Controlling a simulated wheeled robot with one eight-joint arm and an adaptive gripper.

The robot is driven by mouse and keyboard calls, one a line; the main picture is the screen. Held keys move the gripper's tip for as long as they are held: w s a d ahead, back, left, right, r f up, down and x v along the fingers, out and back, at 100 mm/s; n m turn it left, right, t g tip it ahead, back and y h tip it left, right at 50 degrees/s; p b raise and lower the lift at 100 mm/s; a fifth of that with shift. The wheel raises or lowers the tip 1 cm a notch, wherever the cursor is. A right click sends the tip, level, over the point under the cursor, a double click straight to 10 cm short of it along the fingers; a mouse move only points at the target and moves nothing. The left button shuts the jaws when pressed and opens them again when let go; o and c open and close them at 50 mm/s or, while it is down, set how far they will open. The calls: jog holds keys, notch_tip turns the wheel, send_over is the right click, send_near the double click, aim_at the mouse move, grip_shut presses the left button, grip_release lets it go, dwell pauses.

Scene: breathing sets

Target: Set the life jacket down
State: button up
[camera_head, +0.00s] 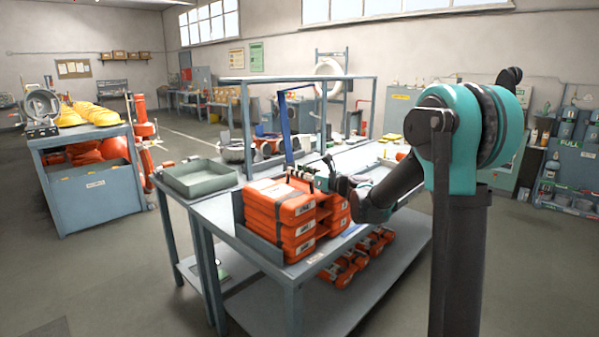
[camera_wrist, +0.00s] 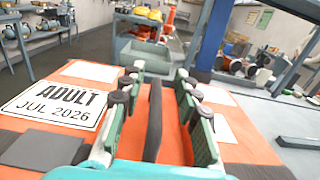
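An orange life jacket (camera_wrist: 245,138) with a white label reading ADULT JUL 2026 fills the lower part of the wrist view. A black strap (camera_wrist: 154,120) stands up from its middle. My gripper (camera_wrist: 163,90) is open, with one green finger on each side of the strap and a gap on both sides. In the head view my gripper (camera_head: 322,180) is low over the stacked orange life jackets (camera_head: 282,222) on the grey table. My arm partly hides the right stack, so which jacket lies under the fingers is unclear.
A grey-green empty tray (camera_head: 200,178) stands on the table's left end. A blue post (camera_head: 285,125) rises behind the stacks. More orange items (camera_head: 350,262) lie on the lower shelf. Open floor lies between.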

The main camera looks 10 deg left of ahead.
jog(key=shift+r, duration=0.45)
jog(key=v, duration=1.2)
jog(key=shift+r, duration=0.15)
